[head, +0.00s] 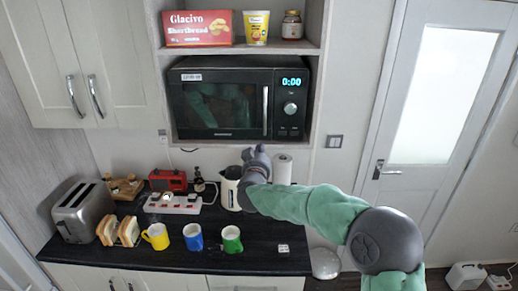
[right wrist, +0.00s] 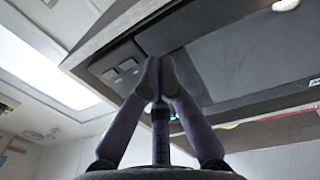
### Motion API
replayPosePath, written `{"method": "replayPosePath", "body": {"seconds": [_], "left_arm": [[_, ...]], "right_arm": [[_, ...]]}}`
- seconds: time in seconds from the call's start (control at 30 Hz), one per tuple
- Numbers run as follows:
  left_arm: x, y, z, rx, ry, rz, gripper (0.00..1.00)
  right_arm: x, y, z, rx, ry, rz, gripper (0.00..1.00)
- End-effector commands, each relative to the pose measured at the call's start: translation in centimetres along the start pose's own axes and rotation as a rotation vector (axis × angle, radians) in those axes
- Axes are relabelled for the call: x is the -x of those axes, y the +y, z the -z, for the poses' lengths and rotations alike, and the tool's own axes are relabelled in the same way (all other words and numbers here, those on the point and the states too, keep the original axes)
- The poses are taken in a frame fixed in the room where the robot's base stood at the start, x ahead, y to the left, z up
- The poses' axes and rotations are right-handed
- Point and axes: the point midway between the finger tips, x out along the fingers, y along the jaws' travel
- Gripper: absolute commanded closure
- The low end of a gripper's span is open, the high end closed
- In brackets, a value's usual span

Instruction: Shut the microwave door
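The black microwave (head: 240,97) sits in the wall shelf. Its door (head: 217,104), with a dark window and an upright silver handle (head: 265,110), looks flush with the front in the head view; a very small gap could not be made out. Contact cannot be told. My left gripper is out of view.
A shortbread box (head: 197,28), a yellow cup (head: 256,27) and a jar (head: 292,25) stand above the microwave. Below, the black counter (head: 190,260) holds a toaster (head: 83,212), several mugs, a kettle (head: 230,188) and a paper roll (head: 282,169). Free wall lies right of the shelf.

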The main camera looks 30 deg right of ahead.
Motion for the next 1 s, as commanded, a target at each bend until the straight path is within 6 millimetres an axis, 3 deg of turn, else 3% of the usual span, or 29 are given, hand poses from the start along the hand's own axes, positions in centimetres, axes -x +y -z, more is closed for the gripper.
{"method": "replayPosePath", "body": {"seconds": [0.4, 0.6, 0.8, 0.9, 1.0], "left_arm": [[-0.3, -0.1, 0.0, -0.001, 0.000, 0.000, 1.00], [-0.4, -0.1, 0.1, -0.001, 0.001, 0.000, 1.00], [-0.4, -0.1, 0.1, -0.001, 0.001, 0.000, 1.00], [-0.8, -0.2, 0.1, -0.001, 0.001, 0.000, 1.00], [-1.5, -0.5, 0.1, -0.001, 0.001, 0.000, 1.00]], "right_arm": [[6.5, 0.4, -0.2, 0.001, -0.003, 0.001, 1.00], [7.9, 0.6, -0.2, 0.001, -0.002, 0.000, 1.00], [8.1, 0.5, -0.4, 0.003, -0.006, 0.002, 1.00], [8.0, -0.2, -2.1, 0.011, -0.026, 0.022, 1.00], [7.9, -1.8, -6.1, 0.026, -0.076, 0.074, 1.00]]}}
